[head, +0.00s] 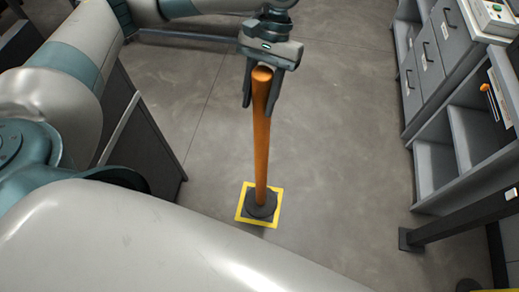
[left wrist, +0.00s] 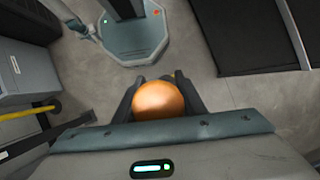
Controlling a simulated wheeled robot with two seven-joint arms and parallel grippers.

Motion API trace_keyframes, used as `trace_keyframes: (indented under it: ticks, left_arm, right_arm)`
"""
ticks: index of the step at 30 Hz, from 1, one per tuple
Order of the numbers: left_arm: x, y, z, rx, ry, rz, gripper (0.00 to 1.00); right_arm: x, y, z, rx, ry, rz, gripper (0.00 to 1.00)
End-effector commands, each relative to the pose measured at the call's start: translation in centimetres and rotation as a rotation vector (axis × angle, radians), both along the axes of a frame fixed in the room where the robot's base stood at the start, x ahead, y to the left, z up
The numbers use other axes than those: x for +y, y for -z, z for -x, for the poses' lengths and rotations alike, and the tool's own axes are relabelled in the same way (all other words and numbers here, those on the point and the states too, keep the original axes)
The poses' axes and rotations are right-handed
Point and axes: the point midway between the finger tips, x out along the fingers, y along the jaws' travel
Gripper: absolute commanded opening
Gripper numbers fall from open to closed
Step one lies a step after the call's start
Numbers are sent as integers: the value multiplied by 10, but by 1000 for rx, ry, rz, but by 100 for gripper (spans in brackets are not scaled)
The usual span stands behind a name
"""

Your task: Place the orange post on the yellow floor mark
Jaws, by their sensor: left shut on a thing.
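The orange post (head: 262,140) stands upright on its dark round base (head: 261,205) in the head view. The base is inside the yellow floor mark (head: 240,213), a square outline on the grey floor. I cannot tell whether the base rests fully on the floor. My left gripper (head: 261,92) is shut on the post near its top, with a finger on each side. In the left wrist view the post's rounded orange top (left wrist: 158,99) sits between the fingers. My right gripper is not in view.
Grey drawer cabinets (head: 437,55) and open shelves (head: 470,135) line the right side. A dark post with a foot plate (head: 410,240) stands at lower right. A dark cabinet (head: 140,135) stands at left. The floor around the mark is clear.

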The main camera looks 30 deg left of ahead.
Motion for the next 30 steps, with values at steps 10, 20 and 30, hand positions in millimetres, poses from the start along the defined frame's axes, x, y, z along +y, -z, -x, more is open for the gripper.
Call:
trace_keyframes:
  ticks: [10,20,30]
  left_arm:
    - [-23,-4,-16,0,-48,5,0]
    - [-85,-11,-56,4,-245,8,0]
    - [-145,-23,-106,8,-648,6,0]
  right_arm:
    - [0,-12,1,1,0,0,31]
    - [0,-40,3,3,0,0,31]
    - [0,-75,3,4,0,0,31]
